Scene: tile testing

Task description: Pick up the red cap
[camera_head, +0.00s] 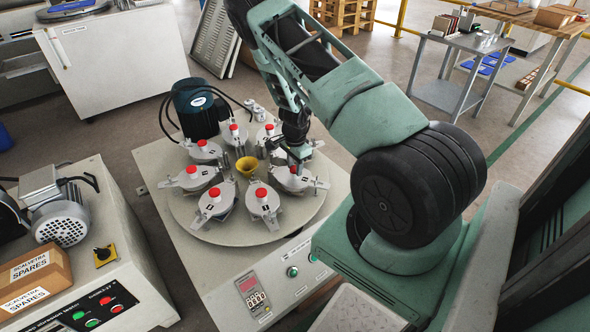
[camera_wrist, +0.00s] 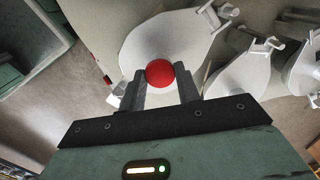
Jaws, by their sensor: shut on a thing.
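My gripper (camera_wrist: 163,84) is shut on a round red cap (camera_wrist: 160,73), with one finger on each side of it. The cap is over a light grey lidded pot (camera_wrist: 190,45). I cannot tell from this view whether the cap touches the pot. In the head view, my gripper (camera_head: 298,153) is pointing down at the right side of a round turntable (camera_head: 230,233), over one of several clamped pots. A bit of red (camera_head: 294,169) shows just below it. The other pots carry similar red caps, such as the one (camera_head: 261,192) at the front.
A yellow funnel (camera_head: 247,166) stands at the turntable's middle. A dark blue motor (camera_head: 199,105) with black hoses stands behind it. A control panel (camera_head: 255,295) is on the machine's front. Neighbouring pots (camera_wrist: 240,70) and their clamps are close beside my gripper.

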